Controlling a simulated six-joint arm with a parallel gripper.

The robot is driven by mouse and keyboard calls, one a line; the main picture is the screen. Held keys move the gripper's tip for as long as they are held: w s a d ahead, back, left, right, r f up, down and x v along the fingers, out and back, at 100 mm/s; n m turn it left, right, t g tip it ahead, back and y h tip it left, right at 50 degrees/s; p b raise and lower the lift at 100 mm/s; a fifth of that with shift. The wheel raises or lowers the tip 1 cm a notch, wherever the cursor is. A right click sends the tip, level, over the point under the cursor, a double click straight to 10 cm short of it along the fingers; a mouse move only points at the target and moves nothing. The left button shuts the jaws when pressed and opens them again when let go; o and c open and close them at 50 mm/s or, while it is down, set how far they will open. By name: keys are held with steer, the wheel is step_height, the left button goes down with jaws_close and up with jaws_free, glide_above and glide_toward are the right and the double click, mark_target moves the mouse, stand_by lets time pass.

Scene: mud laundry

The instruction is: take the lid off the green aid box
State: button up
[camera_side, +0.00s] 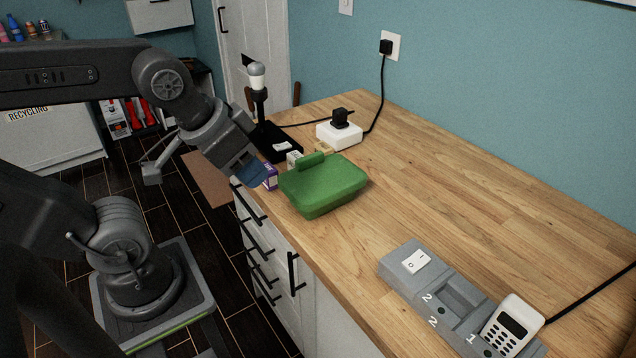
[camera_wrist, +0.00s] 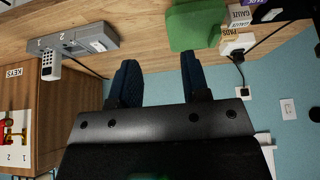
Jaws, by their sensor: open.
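The green aid box (camera_side: 323,192) sits on the wooden worktop with its lid (camera_side: 325,176) on it, and a raised green handle (camera_side: 311,160) shows at the lid's back-left edge. In the wrist view the green box (camera_wrist: 194,28) is at the top, beyond the fingers and partly cut off by the frame. My gripper (camera_side: 250,178) is to the left of the box, by the worktop's edge, apart from it. Its two blue fingers (camera_wrist: 158,82) are spread, with nothing between them.
Small cartons (camera_wrist: 238,28) stand close beside the box. A white power block (camera_side: 338,135) with a black plug and a dark stand (camera_side: 268,140) are behind it. A grey switch panel (camera_side: 440,295) with a white keypad device (camera_side: 512,325) lies at the front right. The worktop's middle right is clear.

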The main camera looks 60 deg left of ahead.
steer(key=shift+o, duration=0.4)
steer(key=r+g, duration=0.2)
steer(key=g, duration=0.4)
glide_above(307, 157)
step_height(307, 157, down, 14)
steer(key=shift+r, duration=0.15)
jaws_close()
